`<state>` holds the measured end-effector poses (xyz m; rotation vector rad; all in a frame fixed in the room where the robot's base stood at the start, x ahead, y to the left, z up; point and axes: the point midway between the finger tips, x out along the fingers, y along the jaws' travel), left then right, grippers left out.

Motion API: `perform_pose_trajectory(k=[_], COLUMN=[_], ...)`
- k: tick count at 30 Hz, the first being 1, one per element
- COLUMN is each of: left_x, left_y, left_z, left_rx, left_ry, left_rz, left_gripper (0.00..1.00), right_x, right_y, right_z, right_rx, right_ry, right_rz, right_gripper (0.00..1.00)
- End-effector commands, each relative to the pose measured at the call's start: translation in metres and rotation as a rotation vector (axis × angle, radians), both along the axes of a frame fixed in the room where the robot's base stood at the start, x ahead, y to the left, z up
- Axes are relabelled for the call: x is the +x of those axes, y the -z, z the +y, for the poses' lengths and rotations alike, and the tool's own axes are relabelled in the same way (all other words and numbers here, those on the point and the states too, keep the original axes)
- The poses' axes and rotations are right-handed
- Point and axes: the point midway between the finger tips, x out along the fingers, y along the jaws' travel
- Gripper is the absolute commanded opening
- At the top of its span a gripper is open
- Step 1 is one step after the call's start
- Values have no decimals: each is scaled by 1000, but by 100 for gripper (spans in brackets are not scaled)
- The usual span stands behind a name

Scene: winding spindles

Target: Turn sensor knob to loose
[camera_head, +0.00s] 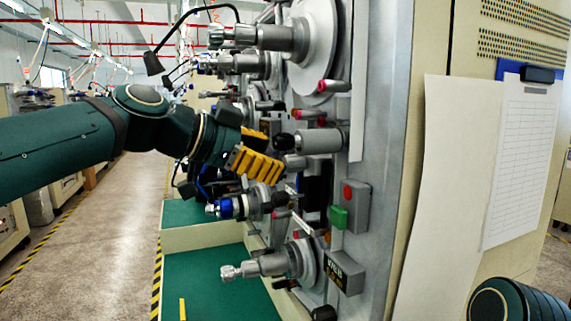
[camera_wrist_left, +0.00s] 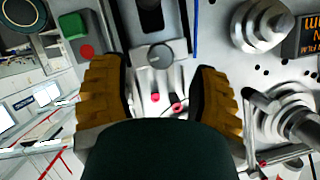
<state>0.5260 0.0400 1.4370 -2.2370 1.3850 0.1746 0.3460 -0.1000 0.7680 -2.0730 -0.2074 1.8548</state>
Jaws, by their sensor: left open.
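In the left wrist view a round grey knob (camera_wrist_left: 160,57) with a mark on its face sits on a pale panel plate. I take it for the sensor knob; its setting is too small to read. My left gripper (camera_wrist_left: 159,72) is open, with one yellow finger on each side of the knob and visible gaps between. I cannot tell how far the fingertips are from the panel. In the head view the left gripper (camera_head: 258,164) is in front of the machine's face, and I cannot make out the knob there. My right gripper is out of view.
Metal spindles (camera_head: 262,266) stick out from the machine above and below the left gripper. Red-tipped pins (camera_wrist_left: 176,97) stand near the knob. A box with green and red buttons (camera_head: 349,206) is mounted to the right. The aisle floor (camera_head: 110,230) at left is clear.

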Motion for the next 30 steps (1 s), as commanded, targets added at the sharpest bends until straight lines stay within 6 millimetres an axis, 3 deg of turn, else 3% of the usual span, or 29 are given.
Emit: perform_pose_trajectory(k=[7,20,25,30], left_x=[15,19,19,19], left_y=[12,14,14,14], left_z=[-26,-32,-32,-31], left_rx=[1,0,0,-1], left_ry=[0,-2,-2,-1], left_rz=[0,-1,-1,0], left_gripper=[61,63,3,0], right_x=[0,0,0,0], right_y=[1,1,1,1], right_z=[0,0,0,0], right_rx=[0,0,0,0], right_ry=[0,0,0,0], right_rz=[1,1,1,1], right_gripper=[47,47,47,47])
